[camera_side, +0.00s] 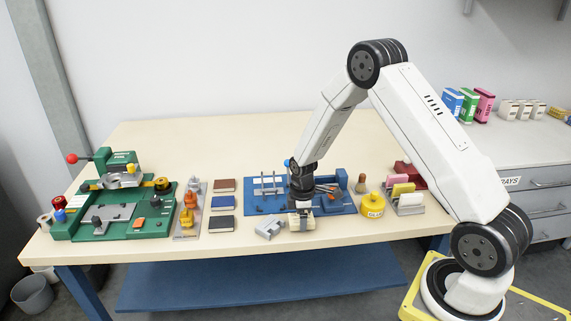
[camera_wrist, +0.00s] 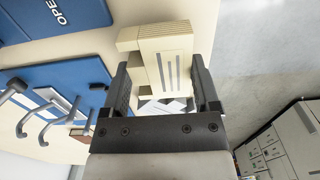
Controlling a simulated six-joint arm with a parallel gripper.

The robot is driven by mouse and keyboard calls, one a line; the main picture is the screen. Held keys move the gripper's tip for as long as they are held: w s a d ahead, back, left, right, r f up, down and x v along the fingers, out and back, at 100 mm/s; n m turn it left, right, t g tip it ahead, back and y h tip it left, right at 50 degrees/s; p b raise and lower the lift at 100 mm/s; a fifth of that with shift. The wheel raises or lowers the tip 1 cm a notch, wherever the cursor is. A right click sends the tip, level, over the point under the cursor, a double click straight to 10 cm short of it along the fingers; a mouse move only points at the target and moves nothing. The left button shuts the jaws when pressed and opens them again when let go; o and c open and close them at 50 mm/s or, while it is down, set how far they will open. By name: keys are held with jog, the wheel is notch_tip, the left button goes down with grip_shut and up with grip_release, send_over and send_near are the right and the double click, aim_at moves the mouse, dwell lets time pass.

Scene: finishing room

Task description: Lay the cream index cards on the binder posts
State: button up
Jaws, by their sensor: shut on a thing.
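The cream index cards (camera_wrist: 158,74) form a pale block with grey lines on its face, between my gripper's two dark fingers in the wrist view. My gripper (camera_wrist: 163,92) is shut on them. In the side view my gripper (camera_side: 301,206) is low at the bench's front, just right of the binder posts (camera_side: 268,184). The posts stand on a blue base (camera_side: 256,205). In the wrist view the posts show as grey curved rods (camera_wrist: 38,122) at left, apart from the cards. A cream ribbed block (camera_wrist: 128,38) lies beyond the fingertips; whether the cards touch it is unclear.
A grey metal piece (camera_side: 270,229) lies left of the gripper at the front edge. A yellow glue pot (camera_side: 373,204) and a card rack (camera_side: 408,207) stand at right. Small books (camera_side: 222,203) and a green machine (camera_side: 113,213) are left. The bench behind is clear.

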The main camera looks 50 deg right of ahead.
jog(key=shift+r, duration=3.1)
send_over(270, 204)
jog(key=shift+f, duration=2.85)
jog(key=shift+f, duration=0.65)
jog(key=o, duration=0.9)
jog(key=shift+r, duration=0.1)
